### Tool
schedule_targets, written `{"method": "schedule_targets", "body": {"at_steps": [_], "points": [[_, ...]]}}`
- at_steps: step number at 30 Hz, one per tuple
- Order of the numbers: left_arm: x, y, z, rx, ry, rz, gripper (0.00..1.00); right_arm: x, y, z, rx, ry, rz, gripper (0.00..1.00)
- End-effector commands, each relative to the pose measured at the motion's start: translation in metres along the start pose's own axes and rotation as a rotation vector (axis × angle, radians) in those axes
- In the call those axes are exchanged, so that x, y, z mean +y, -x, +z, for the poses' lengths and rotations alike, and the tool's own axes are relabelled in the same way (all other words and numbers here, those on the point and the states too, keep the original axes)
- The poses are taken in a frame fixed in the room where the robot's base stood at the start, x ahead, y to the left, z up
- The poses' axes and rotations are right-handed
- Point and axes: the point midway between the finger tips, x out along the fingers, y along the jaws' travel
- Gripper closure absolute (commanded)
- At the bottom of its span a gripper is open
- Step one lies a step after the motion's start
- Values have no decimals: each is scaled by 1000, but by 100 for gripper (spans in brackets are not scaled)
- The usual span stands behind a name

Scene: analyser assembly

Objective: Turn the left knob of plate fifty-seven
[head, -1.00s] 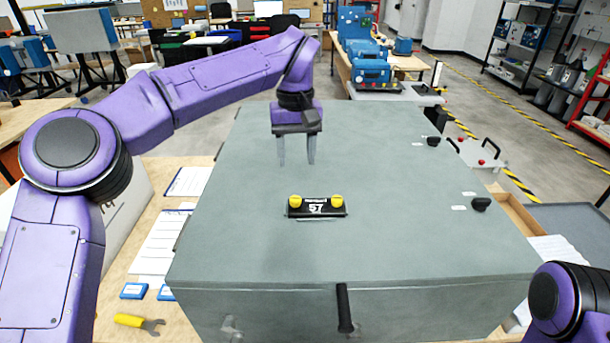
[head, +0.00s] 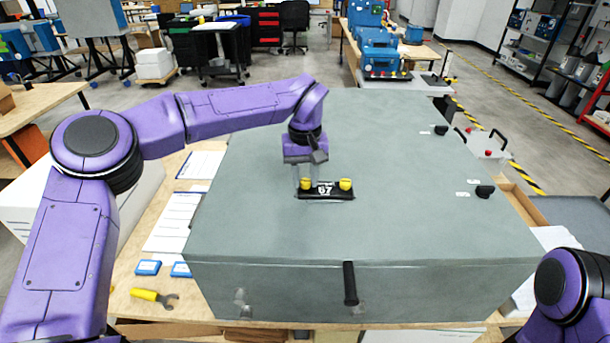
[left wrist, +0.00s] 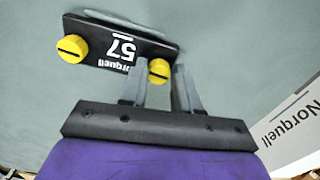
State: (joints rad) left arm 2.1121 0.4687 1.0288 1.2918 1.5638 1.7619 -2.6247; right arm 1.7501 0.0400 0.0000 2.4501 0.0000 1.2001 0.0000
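Plate fifty-seven (head: 326,193) is a small black plate marked 57 on top of the large grey box. It bears two yellow knobs. The left knob (head: 305,183) is partly hidden by my left gripper (head: 304,182), which points down at it. In the left wrist view the plate (left wrist: 122,43) appears upside down. There the left knob (left wrist: 159,70) lies between the open fingertips of my left gripper (left wrist: 162,68); I cannot tell whether they touch it. The right knob (head: 346,184) is free and shows its slot in the left wrist view (left wrist: 72,48). My right gripper is out of view.
The grey box (head: 270,235) has a black handle (head: 350,283) on its front and black knobs (head: 485,191) on its right side. A yellow-handled wrench (head: 154,297) and blue-edged cards (head: 148,267) lie on the bench at left. The box top around the plate is clear.

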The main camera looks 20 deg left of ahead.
Motion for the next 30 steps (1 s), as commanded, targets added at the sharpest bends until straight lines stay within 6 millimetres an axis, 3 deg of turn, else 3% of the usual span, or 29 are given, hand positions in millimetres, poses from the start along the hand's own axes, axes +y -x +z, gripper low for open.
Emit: {"method": "schedule_targets", "body": {"at_steps": [1, 2, 3, 17, 30], "points": [[0, 0, 0, 0, 0, 0, 86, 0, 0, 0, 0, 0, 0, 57], [0, 0, 0, 0, 0, 0, 96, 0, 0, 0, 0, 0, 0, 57], [0, 0, 0, -1, 0, -1, 100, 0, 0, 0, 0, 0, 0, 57], [0, 1, 0, 0, 80, -2, 100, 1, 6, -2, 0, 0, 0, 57], [-1, 0, 0, 1, 449, -4, 100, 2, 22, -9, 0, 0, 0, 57]]}}
